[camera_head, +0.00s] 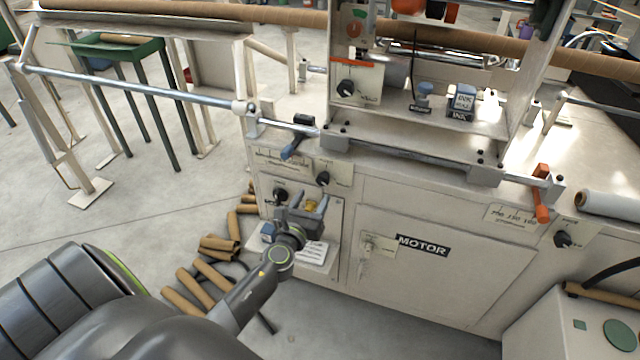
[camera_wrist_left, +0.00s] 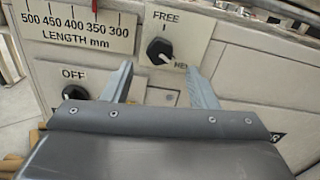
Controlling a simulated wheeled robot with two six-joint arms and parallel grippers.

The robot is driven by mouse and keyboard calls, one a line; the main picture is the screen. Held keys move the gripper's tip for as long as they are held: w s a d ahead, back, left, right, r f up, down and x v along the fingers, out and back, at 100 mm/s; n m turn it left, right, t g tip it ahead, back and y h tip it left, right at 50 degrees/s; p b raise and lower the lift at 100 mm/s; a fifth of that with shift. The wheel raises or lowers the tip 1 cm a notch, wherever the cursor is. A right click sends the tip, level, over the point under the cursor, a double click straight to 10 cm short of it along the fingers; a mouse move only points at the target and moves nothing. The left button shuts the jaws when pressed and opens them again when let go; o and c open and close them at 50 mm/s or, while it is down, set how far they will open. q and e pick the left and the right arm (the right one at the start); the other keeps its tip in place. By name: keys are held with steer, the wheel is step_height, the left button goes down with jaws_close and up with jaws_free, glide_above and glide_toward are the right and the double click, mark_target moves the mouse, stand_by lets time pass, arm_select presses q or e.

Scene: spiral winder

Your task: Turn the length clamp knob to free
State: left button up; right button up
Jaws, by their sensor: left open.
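The length clamp knob (camera_wrist_left: 159,48) is a black knob on a cream plate in the left wrist view. FREE is printed above it and a partly hidden word starting HE at its lower right; its white mark appears to point to the lower right. In the head view the knob (camera_head: 322,178) is on the front of the winder's cabinet. My left gripper (camera_head: 311,205) is open and empty, just below and in front of the knob. In the left wrist view its fingers (camera_wrist_left: 157,78) stand on either side below the knob, apart from it. My right gripper is out of view.
A length scale (camera_wrist_left: 78,25) is left of the plate, and an OFF knob (camera_wrist_left: 73,90) is below it. A blue-handled lever (camera_head: 296,142) juts out above the knob. Cardboard tubes (camera_head: 205,275) lie on the floor at the left. The MOTOR door (camera_head: 440,280) is to the right.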

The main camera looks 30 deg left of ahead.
mark_target(321, 182)
arm_select(q)
steer(key=x, duration=0.4)
steer(key=shift+w, duration=0.3)
steer(key=shift+b+x, duration=0.3)
steer(key=shift+x, duration=0.55)
steer(key=shift+s, duration=0.1)
steer(key=shift+c, duration=1)
steer(key=c, duration=0.8)
